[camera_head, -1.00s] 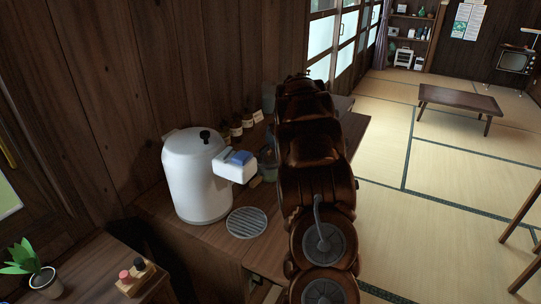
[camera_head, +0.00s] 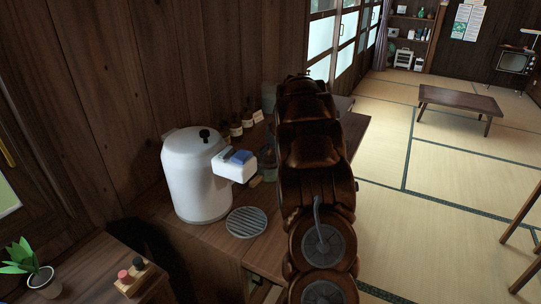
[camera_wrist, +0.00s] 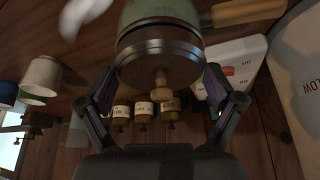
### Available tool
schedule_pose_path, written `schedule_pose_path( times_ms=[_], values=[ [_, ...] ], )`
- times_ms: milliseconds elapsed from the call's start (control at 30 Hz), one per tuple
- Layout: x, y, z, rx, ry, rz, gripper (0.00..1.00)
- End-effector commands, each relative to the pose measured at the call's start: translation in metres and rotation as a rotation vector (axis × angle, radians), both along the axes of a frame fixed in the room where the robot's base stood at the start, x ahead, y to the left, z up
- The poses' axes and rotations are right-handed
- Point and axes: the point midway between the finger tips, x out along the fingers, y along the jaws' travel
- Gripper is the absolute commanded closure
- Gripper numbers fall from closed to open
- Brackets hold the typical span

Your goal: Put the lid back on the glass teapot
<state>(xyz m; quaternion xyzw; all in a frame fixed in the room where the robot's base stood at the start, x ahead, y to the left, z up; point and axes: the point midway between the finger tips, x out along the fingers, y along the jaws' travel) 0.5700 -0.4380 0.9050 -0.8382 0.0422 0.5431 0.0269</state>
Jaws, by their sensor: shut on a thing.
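My gripper (camera_wrist: 160,82) shows in the wrist view with a finger on either side of a round, dark-rimmed lid (camera_wrist: 158,50) and is shut on it. The lid has a wooden knob at its centre. The greenish glass teapot (camera_wrist: 160,10) lies directly beyond the lid, and the lid hides much of it. The lid looks level and in line with the teapot, but I cannot tell whether it rests fully on the rim. In the head view, part of the glass teapot (camera_head: 268,165) shows beside my arm, which hides my gripper and the lid.
A white water dispenser (camera_head: 195,180) stands left on the wooden counter, with a round slatted tray (camera_head: 246,222) before it. Small labelled bottles (camera_head: 236,128) line the wall behind. Upturned-looking cups (camera_wrist: 42,76) show at left in the wrist view.

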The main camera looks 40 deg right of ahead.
Motion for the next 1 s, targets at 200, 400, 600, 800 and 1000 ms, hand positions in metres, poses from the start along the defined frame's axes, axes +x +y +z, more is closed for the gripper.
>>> schedule_pose_path(
  times_ms=[200, 400, 600, 800, 1000],
  values=[
    [0.0000, 0.0004, -0.0006, 0.001, 0.001, 0.000, 0.40],
    [0.0000, 0.0002, -0.0004, 0.001, 0.000, 0.000, 0.40],
    [-0.0001, 0.0001, -0.0004, 0.001, 0.000, 0.000, 0.00],
    [-0.0002, 0.0000, -0.0004, 0.001, 0.000, 0.000, 0.00],
    [-0.0001, 0.0000, -0.0002, 0.001, 0.000, 0.000, 0.00]
  ],
)
